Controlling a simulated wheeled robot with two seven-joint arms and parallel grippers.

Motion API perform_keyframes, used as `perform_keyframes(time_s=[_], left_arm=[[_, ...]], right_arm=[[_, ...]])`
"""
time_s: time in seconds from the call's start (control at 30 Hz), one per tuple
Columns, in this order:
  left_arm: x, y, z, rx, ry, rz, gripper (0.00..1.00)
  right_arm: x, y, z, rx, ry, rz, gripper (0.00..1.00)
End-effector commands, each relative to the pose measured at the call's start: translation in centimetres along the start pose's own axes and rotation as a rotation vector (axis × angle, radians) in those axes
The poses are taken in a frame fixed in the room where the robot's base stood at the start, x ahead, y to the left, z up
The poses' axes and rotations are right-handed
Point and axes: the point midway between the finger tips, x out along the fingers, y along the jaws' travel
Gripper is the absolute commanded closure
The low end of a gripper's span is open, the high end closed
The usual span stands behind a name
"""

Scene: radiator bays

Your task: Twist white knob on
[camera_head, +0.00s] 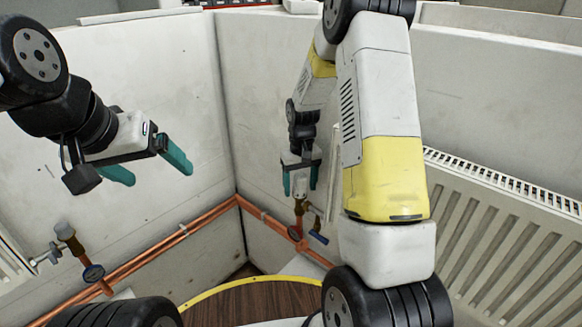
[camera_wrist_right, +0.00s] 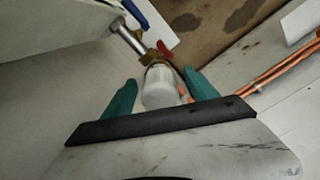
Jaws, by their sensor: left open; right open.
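The white knob (camera_wrist_right: 160,90) sits on top of a brass valve (camera_wrist_right: 154,58), between the two teal fingers of my right gripper (camera_wrist_right: 159,80) in the right wrist view. The fingers are open on either side of it; I cannot tell whether either one touches it. In the head view the white knob (camera_head: 300,186) shows small between the fingers of my right gripper (camera_head: 300,182), above the brass valve (camera_head: 300,207). My left gripper (camera_head: 158,174) is open and empty in front of the left wall panel.
Copper pipes (camera_head: 165,244) run along both walls into the corner. A blue lever (camera_head: 319,238) is beside the valve, and a red lever (camera_wrist_right: 165,50) shows in the wrist view. A white radiator (camera_head: 510,245) stands at the right, partly behind my right arm.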

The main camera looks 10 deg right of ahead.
Motion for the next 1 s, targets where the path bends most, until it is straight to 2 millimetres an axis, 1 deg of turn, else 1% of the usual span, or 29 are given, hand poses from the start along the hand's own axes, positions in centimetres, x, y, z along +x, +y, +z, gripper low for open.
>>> perform_keyframes(time_s=[0.27, 0.3, 0.37, 0.5, 0.57, 0.6, 0.63, 1.0], left_arm=[[-0.01, 0.00, 0.00, 0.000, 0.000, 0.000, 0.13], [-0.01, 0.00, 0.00, 0.000, 0.000, 0.000, 0.13], [-0.01, 0.00, 0.00, 0.000, 0.000, 0.000, 0.13], [-0.01, 0.00, 0.00, 0.000, 0.000, 0.000, 0.13], [-0.01, 0.00, 0.00, 0.000, 0.000, 0.000, 0.13], [-0.01, 0.00, 0.00, 0.000, 0.000, 0.000, 0.13], [-0.01, 0.00, 0.00, 0.000, 0.000, 0.000, 0.13], [-0.01, 0.00, 0.00, 0.000, 0.000, 0.000, 0.13]], right_arm=[[0.24, 0.01, -0.01, 0.001, 0.000, 0.000, 0.33], [0.23, 0.01, -0.01, 0.001, 0.000, 0.000, 0.37], [0.22, 0.01, -0.01, 0.001, 0.000, 0.000, 0.49], [0.21, 0.00, -0.01, 0.001, 0.001, 0.000, 0.76], [0.21, 0.00, -0.01, 0.001, 0.001, 0.000, 0.88], [0.20, 0.00, -0.02, 0.001, 0.001, 0.000, 0.96], [0.20, 0.00, -0.02, 0.001, 0.001, 0.000, 1.00], [0.55, 0.00, -0.01, 0.001, 0.000, 0.000, 1.00]])
